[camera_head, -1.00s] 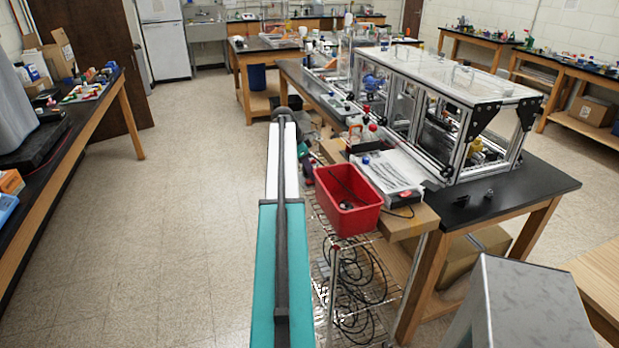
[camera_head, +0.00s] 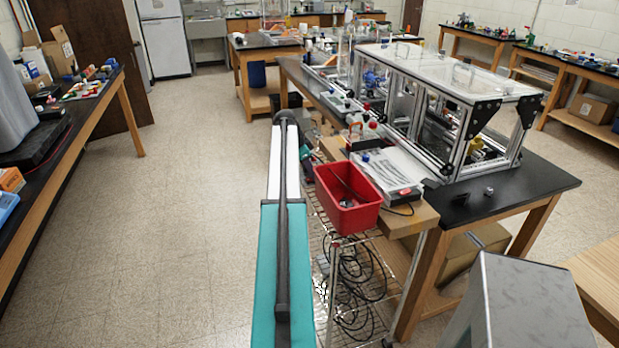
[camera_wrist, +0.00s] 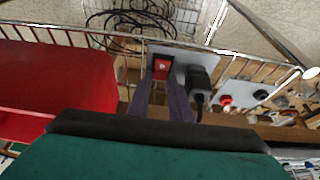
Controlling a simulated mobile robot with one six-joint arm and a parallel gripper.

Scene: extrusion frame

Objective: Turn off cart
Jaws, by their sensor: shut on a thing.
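The wire-shelf cart (camera_head: 330,262) stands right of my arm in the head view, with loose black cables on its lower shelf. In the wrist view a red switch (camera_wrist: 161,68) sits on a grey panel (camera_wrist: 196,57) at the cart's edge. A black plug (camera_wrist: 198,79) with a cord is just right of it. My gripper (camera_wrist: 162,88) reaches to the switch, with one dark finger on each side of its lower edge. It is shut on the switch housing. My arm hides the gripper in the head view.
A red bin (camera_head: 347,212) sits on the cart, and it fills the left of the wrist view (camera_wrist: 60,78). The black-topped bench (camera_head: 535,178) with a framed clear enclosure stands to the right. Open floor (camera_head: 190,200) lies to the left.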

